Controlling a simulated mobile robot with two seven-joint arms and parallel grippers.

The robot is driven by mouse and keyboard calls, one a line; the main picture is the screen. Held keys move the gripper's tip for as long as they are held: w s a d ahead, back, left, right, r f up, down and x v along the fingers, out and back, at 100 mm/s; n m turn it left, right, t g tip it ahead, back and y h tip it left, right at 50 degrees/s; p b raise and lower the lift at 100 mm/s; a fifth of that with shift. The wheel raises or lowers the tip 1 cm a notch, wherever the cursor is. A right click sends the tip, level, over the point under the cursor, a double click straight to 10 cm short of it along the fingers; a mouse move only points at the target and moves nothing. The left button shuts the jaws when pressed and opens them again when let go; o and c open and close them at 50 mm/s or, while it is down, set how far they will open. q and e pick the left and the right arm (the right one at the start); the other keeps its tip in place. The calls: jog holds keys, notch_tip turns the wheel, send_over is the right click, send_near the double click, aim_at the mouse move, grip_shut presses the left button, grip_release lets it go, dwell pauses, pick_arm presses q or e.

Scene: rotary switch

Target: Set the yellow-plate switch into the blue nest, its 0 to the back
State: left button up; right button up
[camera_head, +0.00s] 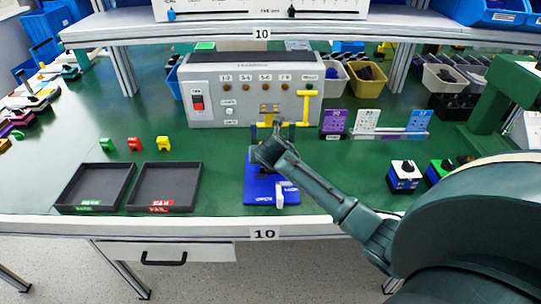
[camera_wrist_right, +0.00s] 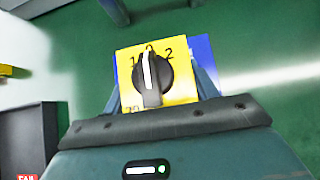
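The yellow-plate switch (camera_wrist_right: 186,88) has a black knob with a white pointer, turned to the 0. In the right wrist view its 0 edge faces up the picture, toward the back of the bench. My right gripper (camera_wrist_right: 162,80) has a finger on either side of it and is shut on it. The blue nest (camera_head: 262,193) is on the bench near the front edge; part of it shows beyond the plate in the wrist view (camera_wrist_right: 207,60). In the head view my right gripper (camera_head: 266,155) covers the switch and the nest's back. I cannot tell whether the switch touches the nest. My left gripper is out of view.
Two dark trays (camera_head: 68,190) with green and red labels are left of the nest. A grey test box (camera_head: 215,115) stands behind, with yellow bars before it. A blue switch (camera_head: 404,176) and a green one (camera_head: 437,172) are at right.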

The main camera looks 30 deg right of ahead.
jog(key=o, duration=0.5)
jog(key=shift+c, duration=0.2)
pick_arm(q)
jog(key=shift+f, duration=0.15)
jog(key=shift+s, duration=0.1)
pick_arm(e)
jog(key=shift+r, duration=0.25)
pick_arm(q)
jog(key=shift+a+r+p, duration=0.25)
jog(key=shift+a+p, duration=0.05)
jog(key=shift+p, duration=0.55)
pick_arm(e)
jog(key=v, duration=1.2)
jog(key=shift+f, duration=0.1)
